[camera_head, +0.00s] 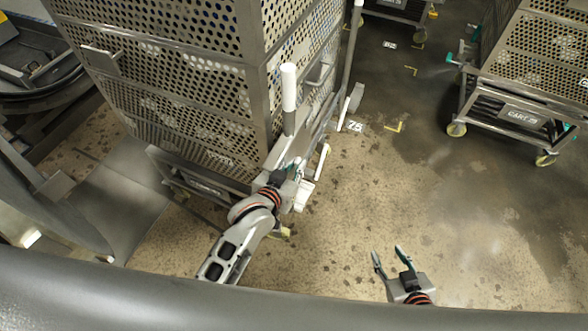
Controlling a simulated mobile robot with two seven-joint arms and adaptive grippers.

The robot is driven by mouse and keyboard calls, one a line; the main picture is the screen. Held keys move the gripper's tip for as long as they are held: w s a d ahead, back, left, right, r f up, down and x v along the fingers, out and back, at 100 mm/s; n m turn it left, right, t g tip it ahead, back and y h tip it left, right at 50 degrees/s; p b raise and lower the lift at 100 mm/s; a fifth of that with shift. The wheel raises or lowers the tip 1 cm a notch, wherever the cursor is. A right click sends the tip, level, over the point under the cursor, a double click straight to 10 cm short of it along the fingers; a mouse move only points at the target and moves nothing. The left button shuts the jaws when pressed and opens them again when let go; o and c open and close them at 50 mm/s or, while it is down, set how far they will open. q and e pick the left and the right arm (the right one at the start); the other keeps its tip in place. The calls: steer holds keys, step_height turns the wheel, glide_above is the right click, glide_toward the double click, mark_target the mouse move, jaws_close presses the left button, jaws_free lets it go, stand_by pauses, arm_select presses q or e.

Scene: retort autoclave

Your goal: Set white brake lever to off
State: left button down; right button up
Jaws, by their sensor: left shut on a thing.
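A perforated metal cart (190,95) fills the upper left. At its near corner, an upright bar with a white grip (289,88) rises. White lever-like parts sit low beside that corner: a slanted white bar (322,162) and a flat white piece (304,195). I cannot tell for certain which is the brake lever. My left gripper (291,168) is at the corner, below the white grip and left of the slanted bar. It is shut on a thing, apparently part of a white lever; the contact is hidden. My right gripper (389,258) is open and empty above the floor.
A second cart (525,110) on casters stands at the upper right. Another white upright part (344,112) stands behind the near cart's corner, by a floor marking (354,126). Open stained floor (440,200) lies between the carts. A grey rounded surface crosses the bottom.

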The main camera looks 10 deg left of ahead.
arm_select(q)
steer(key=shift+w+r+g, duration=0.25)
steer(key=shift+w+g, duration=0.05)
steer(key=shift+w, duration=0.05)
steer(key=c, duration=2.1)
jaws_free()
steer(key=shift+f, duration=0.1)
steer(key=shift+s+a+r, duration=0.1)
steer(key=shift+s+r, duration=0.1)
steer(key=shift+s, duration=0.25)
steer(key=shift+v, duration=3.55)
steer(key=shift+r, duration=0.1)
steer(key=shift+c, duration=0.3)
